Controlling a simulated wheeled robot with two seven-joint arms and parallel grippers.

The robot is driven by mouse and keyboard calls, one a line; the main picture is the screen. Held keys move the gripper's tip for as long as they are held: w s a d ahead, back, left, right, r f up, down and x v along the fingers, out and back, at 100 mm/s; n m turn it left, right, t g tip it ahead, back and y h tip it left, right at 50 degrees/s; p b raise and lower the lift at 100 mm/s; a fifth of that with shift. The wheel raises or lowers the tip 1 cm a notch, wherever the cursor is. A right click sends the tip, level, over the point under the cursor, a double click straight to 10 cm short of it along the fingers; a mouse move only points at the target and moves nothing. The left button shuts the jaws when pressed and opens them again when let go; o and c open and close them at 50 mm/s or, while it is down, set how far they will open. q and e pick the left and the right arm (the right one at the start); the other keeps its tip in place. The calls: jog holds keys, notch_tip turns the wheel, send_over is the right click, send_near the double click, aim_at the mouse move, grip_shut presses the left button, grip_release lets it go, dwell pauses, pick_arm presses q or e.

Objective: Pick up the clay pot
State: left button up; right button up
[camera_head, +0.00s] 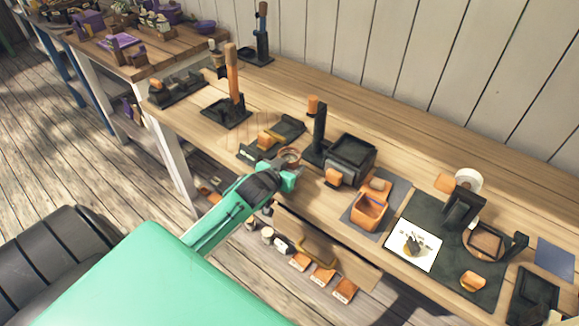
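A small round clay-coloured vessel (289,154), which may be the clay pot, stands on the wooden workbench near its front edge. A squarish orange clay container (368,212) stands further right on a grey mat. I cannot tell for certain which is the clay pot. My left gripper (286,174), green with a dark wrist, is at the bench's front edge, just in front of the round vessel. The gripper partly hides the vessel's lower part. I cannot tell whether its fingers touch the vessel or how far apart they are. My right gripper is not in view.
The workbench (415,143) holds black stands and boxes, including an open black box (351,153) right of the round vessel. An open drawer (325,246) juts out below the front edge. A white picture card (414,245) lies on a dark mat. Plank wall stands behind.

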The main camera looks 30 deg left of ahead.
aim_at(289, 154)
pick_arm(q)
notch_tip(289, 154, up, 20)
jog(key=shift+f, duration=0.25)
jog(key=o, duration=0.4)
jog(key=c, duration=0.4)
